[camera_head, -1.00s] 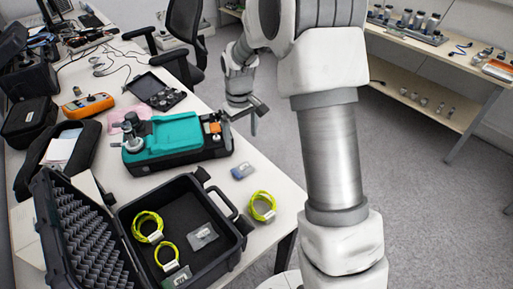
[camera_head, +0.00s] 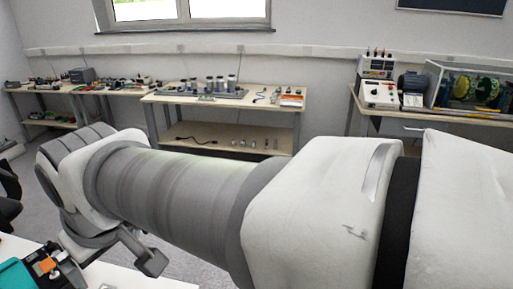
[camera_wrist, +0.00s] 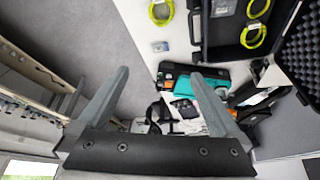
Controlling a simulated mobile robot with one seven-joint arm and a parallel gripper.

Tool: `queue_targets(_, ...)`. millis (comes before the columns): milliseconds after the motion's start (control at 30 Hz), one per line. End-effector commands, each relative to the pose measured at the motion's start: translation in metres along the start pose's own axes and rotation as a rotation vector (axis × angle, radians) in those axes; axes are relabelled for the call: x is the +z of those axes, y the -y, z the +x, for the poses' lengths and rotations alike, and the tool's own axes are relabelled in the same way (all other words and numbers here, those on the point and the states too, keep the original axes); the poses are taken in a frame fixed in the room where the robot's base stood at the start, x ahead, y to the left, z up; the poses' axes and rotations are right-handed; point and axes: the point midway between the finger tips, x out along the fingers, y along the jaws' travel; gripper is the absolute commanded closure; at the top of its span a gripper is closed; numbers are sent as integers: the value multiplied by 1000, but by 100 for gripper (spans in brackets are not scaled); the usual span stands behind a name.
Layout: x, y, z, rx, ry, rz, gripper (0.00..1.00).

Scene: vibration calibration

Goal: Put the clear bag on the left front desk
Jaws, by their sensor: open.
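A small clear bag (camera_wrist: 160,46) with a bluish content lies on the white desk (camera_wrist: 181,20) in the wrist view, between a yellow cable coil and the teal device. My gripper (camera_wrist: 160,74) is open, and nothing shows held between its fingers. The bag appears just beyond the fingertips in the picture, apart from them. In the head view my arm crosses the frame and only part of the gripper shows low at left. A corner of the white desk (camera_head: 130,278) shows there, and the bag is out of sight.
The open black case (camera_wrist: 204,50) with yellow coils (camera_wrist: 253,35) and the teal device (camera_wrist: 212,90) crowd the desk. In the head view, a wooden bench (camera_head: 222,95) stands by the far wall and another bench (camera_head: 350,101) stands at right. Grey floor lies between.

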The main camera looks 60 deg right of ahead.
Motion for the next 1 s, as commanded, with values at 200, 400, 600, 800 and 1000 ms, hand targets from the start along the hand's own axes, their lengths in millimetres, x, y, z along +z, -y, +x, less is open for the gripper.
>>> queue_targets(200, 30, 2, -7, -9, -43, 43, 0)
queue_targets(400, 35, 2, -8, -12, -48, 50, 0)
queue_targets(600, 34, 2, -9, -13, -48, 50, 0)
queue_targets(800, 25, 1, -28, -13, -48, 49, 0)
queue_targets(1000, 7, 0, -65, -13, -48, 49, 0)
